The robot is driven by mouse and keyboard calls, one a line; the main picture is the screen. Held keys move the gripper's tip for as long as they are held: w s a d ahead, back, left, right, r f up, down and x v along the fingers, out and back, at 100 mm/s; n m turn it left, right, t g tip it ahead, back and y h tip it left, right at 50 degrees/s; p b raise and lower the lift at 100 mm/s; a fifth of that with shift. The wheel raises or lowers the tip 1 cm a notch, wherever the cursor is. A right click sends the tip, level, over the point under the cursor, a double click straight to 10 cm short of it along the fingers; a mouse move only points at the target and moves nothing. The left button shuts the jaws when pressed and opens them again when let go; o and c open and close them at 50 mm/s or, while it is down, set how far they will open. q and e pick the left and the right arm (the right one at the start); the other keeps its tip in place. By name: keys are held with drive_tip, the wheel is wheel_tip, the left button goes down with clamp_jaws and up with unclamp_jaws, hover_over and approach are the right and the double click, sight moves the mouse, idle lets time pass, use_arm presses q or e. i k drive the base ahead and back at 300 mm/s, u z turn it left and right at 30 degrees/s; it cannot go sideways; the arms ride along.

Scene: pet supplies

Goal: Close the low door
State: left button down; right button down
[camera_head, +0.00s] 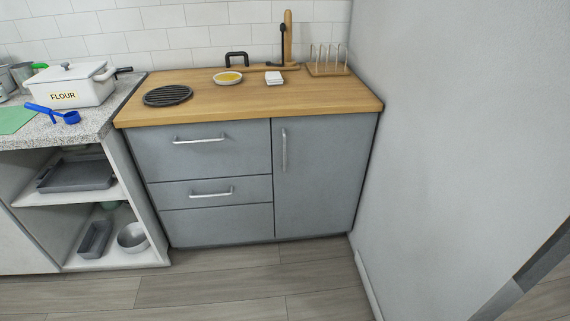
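A grey cabinet door (317,185) with an upright metal handle (284,150) is under the right part of the wooden counter. It looks flush with the cabinet front. A pale panel (22,245) is low at the left edge beside the open shelves; I cannot tell whether it is a door. Neither of my grippers is in view.
Grey drawers (215,160) with bar handles are left of the door. The wooden counter (215,100) holds a grill plate, a dish and a rack. Open shelves (125,262) hold trays and a bowl. A white wall (450,130) bounds the right; the floor (210,290) is clear.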

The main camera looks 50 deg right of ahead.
sight(319, 162)
drive_tip(key=z, duration=0.4)
drive_tip(key=i, duration=0.7)
drive_tip(key=z, duration=0.7)
